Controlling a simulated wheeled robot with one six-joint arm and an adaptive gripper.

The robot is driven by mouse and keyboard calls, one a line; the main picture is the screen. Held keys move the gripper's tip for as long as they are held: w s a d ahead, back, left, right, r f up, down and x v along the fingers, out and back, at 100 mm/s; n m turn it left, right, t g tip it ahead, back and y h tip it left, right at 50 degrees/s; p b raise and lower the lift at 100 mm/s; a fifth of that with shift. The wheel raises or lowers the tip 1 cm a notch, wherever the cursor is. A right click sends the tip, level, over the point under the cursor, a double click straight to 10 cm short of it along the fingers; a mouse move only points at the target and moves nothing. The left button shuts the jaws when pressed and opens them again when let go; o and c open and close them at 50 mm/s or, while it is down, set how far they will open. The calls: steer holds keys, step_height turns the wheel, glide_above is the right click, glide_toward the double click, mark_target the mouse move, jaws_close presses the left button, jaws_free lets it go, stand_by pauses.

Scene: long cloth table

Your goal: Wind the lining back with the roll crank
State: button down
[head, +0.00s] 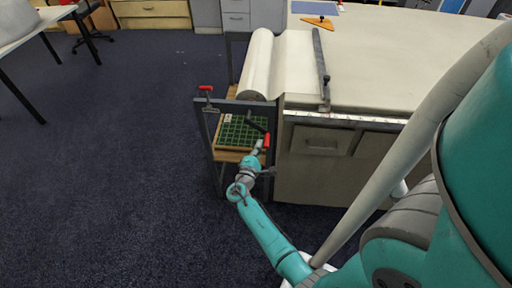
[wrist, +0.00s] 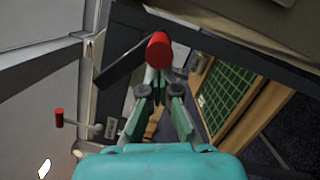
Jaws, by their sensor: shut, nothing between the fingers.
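The white lining roll (head: 257,62) lies at the left end of the long cloth table (head: 400,60), with lining running flat onto the tabletop. The roll crank is a dark arm (head: 256,124) with a red handle (head: 266,141), below the roll's near end. In the wrist view the red handle (wrist: 159,48) is straight beyond my fingertips, with the dark crank arm (wrist: 120,62) to its left. My gripper (head: 260,146) is shut and empty, right by the handle; it also shows in the wrist view (wrist: 158,76). Whether the fingertips touch the handle I cannot tell.
A second red-handled lever (head: 206,89) is on the frame's left post; it also shows in the wrist view (wrist: 59,118). A green gridded board (head: 238,133) lies on the shelf below the roll. A dark bar (head: 321,65) crosses the lining. Open carpet (head: 110,180) is at left.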

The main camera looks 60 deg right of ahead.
mark_target(266, 143)
steer(key=shift+s, duration=0.1)
steer(key=s+r+n, duration=0.1)
steer(key=n, duration=0.1)
steer(key=r+n, duration=0.1)
steer(key=shift+s+d+n+t+h, duration=0.3)
steer(key=shift+s+d+n+t, duration=0.05)
steer(key=shift+s+n+t, duration=0.05)
steer(key=shift+s+r+n, duration=0.15)
steer(key=shift+r+n, duration=0.05)
steer(key=shift+n, duration=0.1)
steer(key=shift+s+d+r, duration=0.15)
steer(key=shift+r, duration=0.3)
